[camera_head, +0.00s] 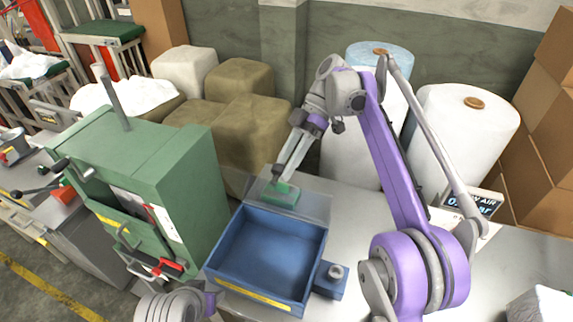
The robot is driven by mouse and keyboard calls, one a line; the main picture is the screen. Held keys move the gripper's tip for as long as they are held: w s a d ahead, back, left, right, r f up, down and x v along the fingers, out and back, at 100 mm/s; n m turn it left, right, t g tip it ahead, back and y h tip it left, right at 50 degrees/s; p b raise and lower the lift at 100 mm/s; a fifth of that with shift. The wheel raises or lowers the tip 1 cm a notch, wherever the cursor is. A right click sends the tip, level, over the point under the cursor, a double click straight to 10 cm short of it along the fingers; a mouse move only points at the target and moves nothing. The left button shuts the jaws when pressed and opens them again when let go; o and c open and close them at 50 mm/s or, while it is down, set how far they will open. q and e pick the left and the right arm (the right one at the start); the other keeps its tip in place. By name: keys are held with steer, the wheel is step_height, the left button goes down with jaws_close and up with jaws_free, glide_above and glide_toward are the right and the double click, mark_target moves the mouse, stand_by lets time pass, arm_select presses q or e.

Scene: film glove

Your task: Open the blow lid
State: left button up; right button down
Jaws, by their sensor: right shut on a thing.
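A blue open-topped box (268,254) with a yellow label strip stands on the grey bench, and its inside looks empty. A thin, grey, see-through lid panel (316,206) is at its back edge, swung back from the opening. A green block (287,196), which looks like the lid's handle, sits on this panel. My right gripper (279,178) reaches down from above and is shut on the green block; its fingertips are small and partly merge with it. Part of my left arm shows at the bottom edge, but its gripper is out of view.
A green machine (150,170) with levers stands close on the left of the box. A small blue unit with a knob (333,275) adjoins the box's right. White rolls (460,140) and a display (474,205) are right. Wrapped bales (245,125) stand behind.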

steer(key=c, duration=0.8)
jaws_free()
steer(key=shift+w+a+f, duration=0.1)
steer(key=shift+w+f, duration=0.05)
steer(key=shift+f, duration=0.2)
steer(key=o, duration=0.3)
steer(key=shift+w+a, duration=0.2)
steer(key=shift+w, duration=0.05)
steer(key=shift+r, duration=0.1)
steer(key=shift+s+r, duration=0.1)
steer(key=shift+s, duration=0.1)
